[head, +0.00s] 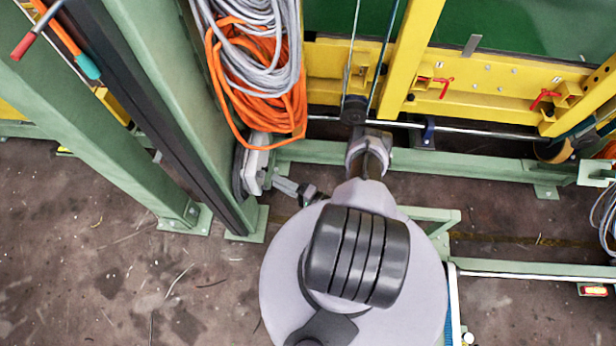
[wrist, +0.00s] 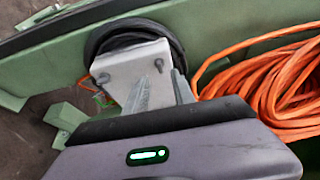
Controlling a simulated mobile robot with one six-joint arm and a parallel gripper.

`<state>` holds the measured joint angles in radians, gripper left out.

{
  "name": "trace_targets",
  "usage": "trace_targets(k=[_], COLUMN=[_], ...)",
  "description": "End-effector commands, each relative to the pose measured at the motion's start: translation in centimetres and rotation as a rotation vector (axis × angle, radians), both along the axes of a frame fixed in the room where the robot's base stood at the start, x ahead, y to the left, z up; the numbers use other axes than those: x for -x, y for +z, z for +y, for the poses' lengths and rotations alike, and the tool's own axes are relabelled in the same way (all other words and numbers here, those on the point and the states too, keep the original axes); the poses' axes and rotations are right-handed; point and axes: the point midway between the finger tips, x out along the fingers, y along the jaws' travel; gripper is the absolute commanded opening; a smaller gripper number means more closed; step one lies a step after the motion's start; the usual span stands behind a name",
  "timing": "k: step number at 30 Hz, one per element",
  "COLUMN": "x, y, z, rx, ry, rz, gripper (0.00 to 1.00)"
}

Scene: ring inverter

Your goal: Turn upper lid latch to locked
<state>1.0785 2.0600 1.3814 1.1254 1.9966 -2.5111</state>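I cannot clearly make out a part that is the upper lid latch. Two small red handles, a left one (head: 436,82) and a right one (head: 545,98), sit on the yellow frame at the upper right of the head view. In the wrist view my gripper (wrist: 160,92) shows two grey fingers with a gap between them. They point toward a pale grey box (wrist: 132,72) with dark screws, mounted in front of a black round part. I cannot tell whether the fingers touch it. The box also shows in the head view (head: 255,165), left of my arm.
Orange cable (head: 250,85) and grey cable hang from the green post, close to the box; the orange coil (wrist: 285,90) fills the right of the wrist view. Green posts (head: 180,110) stand at left. A horizontal metal rod (head: 480,132) runs below the yellow frame. Bare floor (head: 120,270) lies lower left.

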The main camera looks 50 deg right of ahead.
Motion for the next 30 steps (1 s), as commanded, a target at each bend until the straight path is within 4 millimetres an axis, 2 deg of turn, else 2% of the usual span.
trace_targets(k=[1,6,15,21,30], x=[1.4,5.3,10.8,12.2,12.2], y=[0.0,0.1,0.2,0.1,0.1], z=[-0.6,-1.6,-3.1,-3.3,-3.3], rx=[0.0,0.001,0.0,0.001,0.0], ry=[-0.01,-0.008,-0.004,0.0,0.001], rz=[-0.001,-0.001,-0.002,-0.001,-0.001], gripper=[0.31,0.31,0.31,0.31,0.31])
